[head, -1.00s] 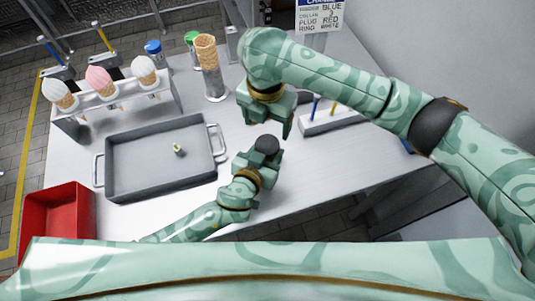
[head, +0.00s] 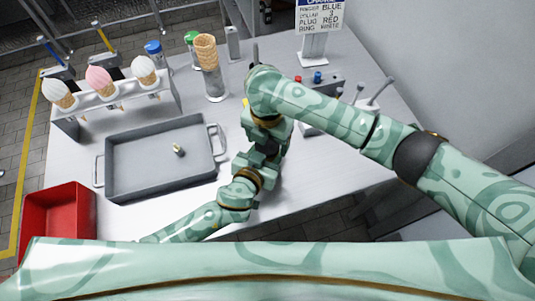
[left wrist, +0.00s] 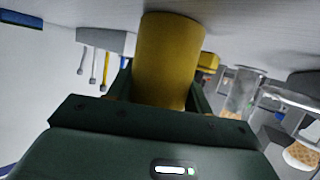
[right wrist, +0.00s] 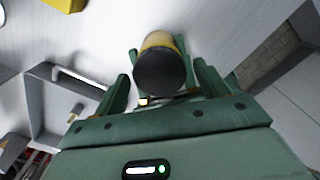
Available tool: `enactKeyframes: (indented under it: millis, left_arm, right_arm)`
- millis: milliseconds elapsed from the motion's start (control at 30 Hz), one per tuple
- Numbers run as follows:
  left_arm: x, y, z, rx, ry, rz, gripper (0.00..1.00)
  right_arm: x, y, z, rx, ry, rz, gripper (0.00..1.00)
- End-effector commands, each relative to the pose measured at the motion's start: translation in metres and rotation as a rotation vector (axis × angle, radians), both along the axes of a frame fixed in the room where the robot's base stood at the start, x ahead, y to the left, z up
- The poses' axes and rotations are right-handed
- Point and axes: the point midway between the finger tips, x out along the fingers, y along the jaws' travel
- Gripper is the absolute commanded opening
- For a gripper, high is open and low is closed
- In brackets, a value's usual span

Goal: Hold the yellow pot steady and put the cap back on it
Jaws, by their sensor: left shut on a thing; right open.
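The yellow pot (left wrist: 168,60) is between the fingers of my left gripper (left wrist: 160,92), which is shut on it. In the right wrist view the pot (right wrist: 160,40) has a round black top (right wrist: 160,70) that looks like the cap. I cannot tell how firmly it sits. My right gripper (right wrist: 160,82) is open, with one finger on either side of the black top. In the head view my right gripper (head: 264,130) hides the pot and meets my left gripper (head: 258,162).
A grey tray (head: 125,185) holding a small pale piece (head: 178,149) lies left of my grippers. A red bin (head: 58,212) stands at the table's near left corner. Behind are an ice cream rack (head: 105,112), a cone in a glass (head: 215,85) and a sign (head: 320,18).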

Motion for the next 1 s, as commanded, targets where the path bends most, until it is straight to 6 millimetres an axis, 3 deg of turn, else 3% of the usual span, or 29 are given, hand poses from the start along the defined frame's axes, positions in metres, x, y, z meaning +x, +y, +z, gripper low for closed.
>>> enactKeyframes:
  millis: [167, 333, 533, 667, 800, 833, 900, 1000]
  left_arm:
    - [-0.0002, 0.0008, -0.0013, 0.002, 0.003, 0.001, 0.00]
    - [-0.0002, 0.0008, -0.0012, 0.002, 0.003, 0.001, 0.00]
    - [-0.0001, 0.0010, -0.0013, 0.002, 0.002, 0.002, 0.00]
    - [-0.0001, 0.0010, -0.0013, 0.002, 0.002, 0.002, 0.00]
    - [-0.0001, 0.0010, -0.0013, 0.002, 0.002, 0.002, 0.00]
    - [-0.0001, 0.0011, -0.0013, 0.002, 0.002, 0.002, 0.00]
    - [-0.0001, 0.0011, -0.0013, 0.002, 0.002, 0.002, 0.00]
    - [-0.0001, 0.0010, -0.0013, 0.002, 0.002, 0.002, 0.00]
  right_arm:
    - [-0.0001, 0.0002, 0.0000, 0.000, 0.000, 0.000, 0.74]
    - [-0.0001, 0.0000, 0.0001, 0.000, 0.000, 0.000, 0.29]
    - [0.0000, -0.0001, 0.0001, 0.000, 0.000, -0.019, 0.28]
    - [0.0000, -0.0001, 0.0000, -0.001, -0.002, -0.171, 0.28]
    - [-0.0001, -0.0002, 0.0000, -0.001, -0.002, -0.163, 0.28]
    - [-0.0001, -0.0002, 0.0000, -0.001, -0.002, -0.163, 0.64]
    - [0.0000, -0.0001, 0.0000, -0.001, -0.002, -0.163, 0.81]
    - [-0.0001, 0.0000, 0.0000, -0.001, -0.002, -0.162, 0.81]
